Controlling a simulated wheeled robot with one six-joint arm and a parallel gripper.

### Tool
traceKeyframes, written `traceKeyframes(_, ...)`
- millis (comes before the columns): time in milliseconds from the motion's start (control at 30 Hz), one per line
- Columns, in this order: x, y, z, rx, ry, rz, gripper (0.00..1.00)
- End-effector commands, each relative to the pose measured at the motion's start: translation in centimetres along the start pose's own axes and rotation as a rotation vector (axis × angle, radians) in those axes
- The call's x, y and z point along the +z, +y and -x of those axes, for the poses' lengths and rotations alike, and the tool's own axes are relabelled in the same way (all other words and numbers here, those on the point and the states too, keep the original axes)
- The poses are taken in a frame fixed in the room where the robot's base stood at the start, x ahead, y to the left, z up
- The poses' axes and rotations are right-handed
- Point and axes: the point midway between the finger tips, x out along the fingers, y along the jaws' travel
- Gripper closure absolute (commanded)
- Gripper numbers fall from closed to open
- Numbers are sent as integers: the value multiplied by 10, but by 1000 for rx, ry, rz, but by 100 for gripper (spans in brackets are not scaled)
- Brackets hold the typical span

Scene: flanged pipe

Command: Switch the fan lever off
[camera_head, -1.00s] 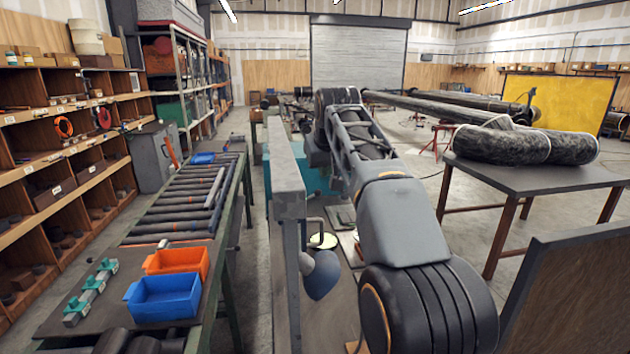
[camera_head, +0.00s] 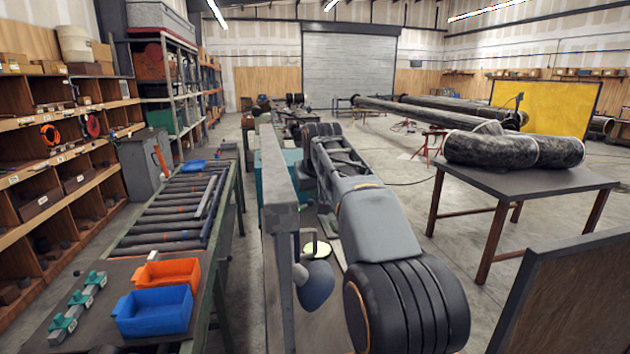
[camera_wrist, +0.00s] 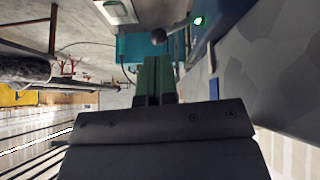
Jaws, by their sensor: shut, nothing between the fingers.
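A lever with a dark round knob (camera_wrist: 159,37) shows near the top middle of the wrist view. Its rod runs right toward a blue housing (camera_wrist: 205,38) with a lit green lamp (camera_wrist: 197,21). My gripper (camera_wrist: 155,62) has green fingers, shut together and empty. In the wrist picture its tips lie just below the knob; I cannot tell whether they touch it. In the head view my arm hides the gripper, and the lever cannot be made out.
A long grey beam (camera_head: 283,180) runs beside my arm in the head view. A roller conveyor (camera_head: 175,215) with blue (camera_head: 152,312) and orange (camera_head: 168,272) bins stands left. A table (camera_head: 525,182) bearing a wrapped pipe stands right. Open floor lies between arm and table.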

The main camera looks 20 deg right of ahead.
Motion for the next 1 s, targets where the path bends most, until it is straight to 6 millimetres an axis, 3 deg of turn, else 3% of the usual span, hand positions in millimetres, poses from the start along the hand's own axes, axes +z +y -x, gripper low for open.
traceKeyframes(200,0,-1,-27,-1,-3,1,100)
traceKeyframes(400,0,-1,-38,-1,0,1,100)
traceKeyframes(833,1,-1,-40,-2,1,0,100)
traceKeyframes(1000,13,1,-38,-31,6,-18,100)
